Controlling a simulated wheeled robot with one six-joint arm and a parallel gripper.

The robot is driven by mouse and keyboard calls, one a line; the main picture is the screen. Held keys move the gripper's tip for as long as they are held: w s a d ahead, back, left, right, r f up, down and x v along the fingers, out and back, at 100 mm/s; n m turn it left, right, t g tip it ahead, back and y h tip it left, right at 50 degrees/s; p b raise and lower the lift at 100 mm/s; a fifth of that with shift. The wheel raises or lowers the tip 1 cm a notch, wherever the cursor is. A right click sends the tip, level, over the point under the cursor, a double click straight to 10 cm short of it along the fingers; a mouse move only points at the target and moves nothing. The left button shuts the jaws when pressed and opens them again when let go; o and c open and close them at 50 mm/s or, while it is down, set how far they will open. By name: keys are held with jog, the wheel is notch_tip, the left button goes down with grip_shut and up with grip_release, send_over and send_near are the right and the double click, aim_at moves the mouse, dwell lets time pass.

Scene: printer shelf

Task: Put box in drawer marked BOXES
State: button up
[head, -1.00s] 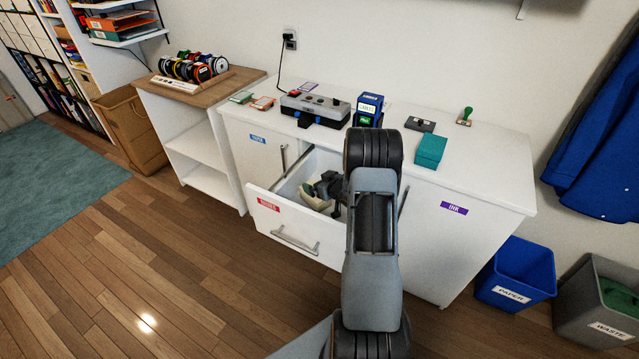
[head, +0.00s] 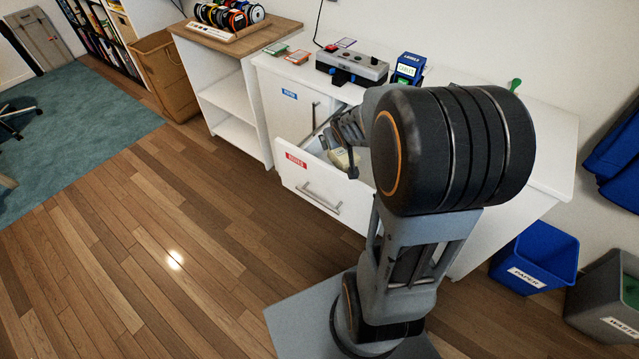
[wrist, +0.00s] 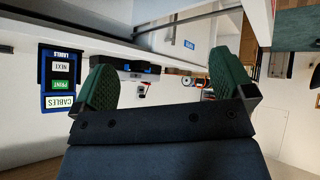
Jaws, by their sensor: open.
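The drawer (head: 325,190) with a red label (head: 296,160) stands pulled out of the white cabinet; the label is too small to read surely. A beige object (head: 343,159) shows inside it, partly hidden; I cannot tell what it is. My gripper (head: 348,145) is over the open drawer, largely hidden by my arm. In the wrist view, my gripper's green pads (wrist: 163,80) are wide apart with nothing held between them. No box shows clearly now; my arm covers the right part of the counter.
A blue label device (head: 408,68) and a grey button panel (head: 352,67) stand on the counter. The label device also shows in the wrist view (wrist: 62,68). A wooden-topped shelf (head: 235,38) is on the left. A blue paper bin (head: 537,258) and grey waste bin (head: 607,290) stand right. Floor in front is clear.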

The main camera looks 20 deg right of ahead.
jog(key=s+a+r+g+y, duration=0.1)
jog(key=s+a+r+g, duration=0.1)
jog(key=s+a, duration=0.5)
jog(key=s+a+r+g+y, duration=0.2)
jog(key=s+a, duration=0.5)
jog(key=s, duration=0.2)
jog(key=shift+a+g, duration=0.25)
jog(key=shift+g, duration=0.15)
jog(key=shift+r, duration=0.15)
notch_tip(320, 180, up, 13)
jog(key=p, duration=1.2)
jog(key=shift+s+a+n+t, duration=0.2)
jog(key=shift+n+t, duration=0.1)
jog(key=shift+n, duration=0.1)
